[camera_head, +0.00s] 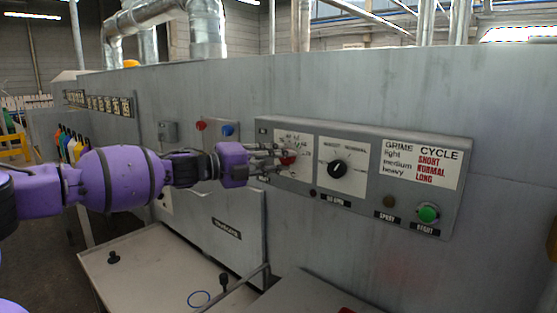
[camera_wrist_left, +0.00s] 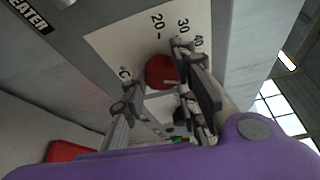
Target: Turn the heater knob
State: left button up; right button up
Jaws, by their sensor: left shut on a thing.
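The red heater knob (camera_head: 287,161) sits on a white dial plate at the left of the grey control panel (camera_head: 368,208). My left gripper (camera_head: 283,154) reaches it from the left, with its fingers partly covering the knob and dial. In the left wrist view the knob (camera_wrist_left: 160,72) is between the two fingers of the gripper (camera_wrist_left: 157,76), which is shut on it. Dial marks 20, 30 and 40 show around the knob, and a label ending in "EATER" is at top left. My right gripper is not in view.
A black knob (camera_head: 338,169) is on the dial just right of the red one. A green button (camera_head: 428,213) is at the panel's lower right. A pale tabletop (camera_head: 150,282) lies below.

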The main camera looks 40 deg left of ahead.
pick_arm(q)
jog(key=o, duration=1)
jog(key=shift+f, duration=0.6)
jog(key=shift+r, duration=0.3)
jog(key=shift+s+a, duration=0.35)
jog(key=shift+s, duration=0.25)
jog(key=v, duration=1)
jog(key=shift+s, duration=0.3)
jog(key=shift+o, duration=0.3)
